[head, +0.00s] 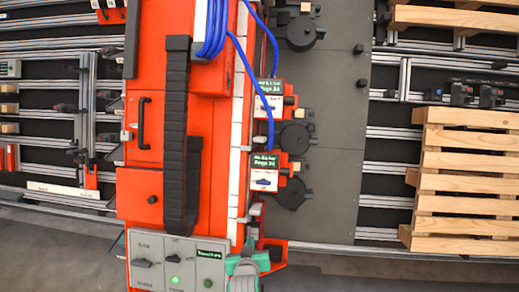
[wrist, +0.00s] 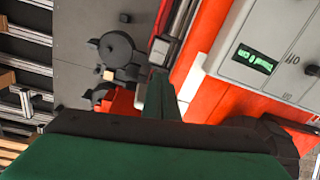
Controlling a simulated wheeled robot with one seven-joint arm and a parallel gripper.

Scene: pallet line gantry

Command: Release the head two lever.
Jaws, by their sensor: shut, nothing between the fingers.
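Small red head units with green displays and white faces stand along the right side of the orange machine. The upper one (head: 268,105) and the middle one (head: 264,179) each show a small blue lever-like part on the face. A lower red unit (head: 273,246) is partly hidden behind my gripper (head: 245,268). I cannot tell which unit is head two; the display text is too small. My gripper is shut and empty at the lower end of the machine, beside the grey control box. In the wrist view its closed green fingers (wrist: 161,97) point toward the orange machine's edge, near a red unit (wrist: 122,104).
The grey control box (head: 180,262) has knobs, a lit green button and a display; it also shows in the wrist view (wrist: 268,50). Black round parts (head: 292,195) sit on the dark plate. Blue hoses (head: 262,88) hang by the heads. Wooden pallets (head: 468,180) lie right.

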